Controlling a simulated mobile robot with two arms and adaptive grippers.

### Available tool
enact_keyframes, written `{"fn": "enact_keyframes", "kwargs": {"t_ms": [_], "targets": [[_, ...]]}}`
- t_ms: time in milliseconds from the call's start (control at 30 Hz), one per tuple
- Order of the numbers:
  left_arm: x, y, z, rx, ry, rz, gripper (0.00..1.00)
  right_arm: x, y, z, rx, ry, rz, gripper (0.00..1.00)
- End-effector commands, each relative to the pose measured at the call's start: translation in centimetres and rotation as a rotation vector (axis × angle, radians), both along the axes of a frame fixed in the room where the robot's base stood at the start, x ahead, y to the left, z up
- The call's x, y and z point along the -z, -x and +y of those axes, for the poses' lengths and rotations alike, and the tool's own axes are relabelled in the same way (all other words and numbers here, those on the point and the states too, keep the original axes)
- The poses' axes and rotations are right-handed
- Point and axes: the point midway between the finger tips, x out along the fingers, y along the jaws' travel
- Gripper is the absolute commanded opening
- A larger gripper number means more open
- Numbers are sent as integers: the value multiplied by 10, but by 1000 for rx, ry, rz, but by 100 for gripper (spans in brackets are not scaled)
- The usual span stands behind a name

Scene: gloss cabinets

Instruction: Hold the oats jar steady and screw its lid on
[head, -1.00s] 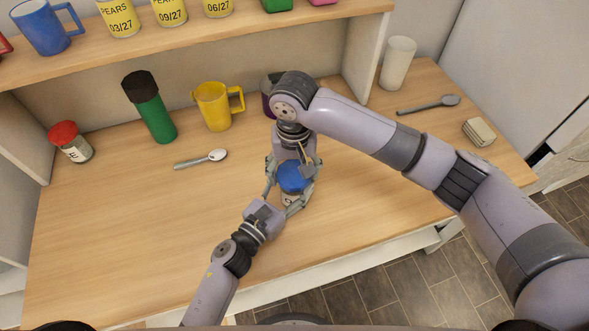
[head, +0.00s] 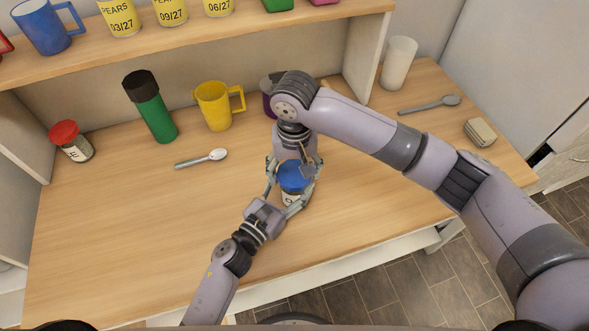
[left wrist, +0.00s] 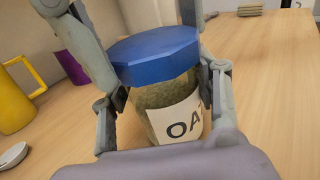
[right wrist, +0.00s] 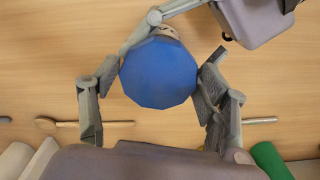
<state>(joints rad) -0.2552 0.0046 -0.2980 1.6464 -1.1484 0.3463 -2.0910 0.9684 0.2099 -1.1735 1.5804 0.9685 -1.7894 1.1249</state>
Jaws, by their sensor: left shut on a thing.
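The oats jar (left wrist: 166,108) stands upright on the worktop, its white label partly showing. My left gripper (head: 284,205) is shut around the jar's body, a finger on each side, below the lid. The blue lid (left wrist: 155,52) sits on top of the jar; I cannot tell how far it is threaded. It also shows from above in the right wrist view (right wrist: 158,73). My right gripper (right wrist: 160,80) reaches down from above with a finger on either side of the lid. The pads are very close to its rim, but I cannot tell whether they grip it.
A yellow mug (head: 213,106), green bottle (head: 152,112), red-lidded jar (head: 73,144) and spoon (head: 203,158) stand or lie behind and left. A purple mug (head: 268,98) is partly hidden behind my right arm. The worktop (head: 120,230) is clear at left.

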Motion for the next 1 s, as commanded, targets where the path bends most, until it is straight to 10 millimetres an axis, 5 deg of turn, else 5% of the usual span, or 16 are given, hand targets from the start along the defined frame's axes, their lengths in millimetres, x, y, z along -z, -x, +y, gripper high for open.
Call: {"fn": "enact_keyframes", "kwargs": {"t_ms": [267,567,1000], "targets": [[0,0,0,1,1,0,0,0,0,0,1,0,0,89],[0,0,0,1,1,0,0,-1,0,0,0,-1,0,89],[0,0,0,0,1,0,0,-45,0,0,0,-1,-1,89]]}}
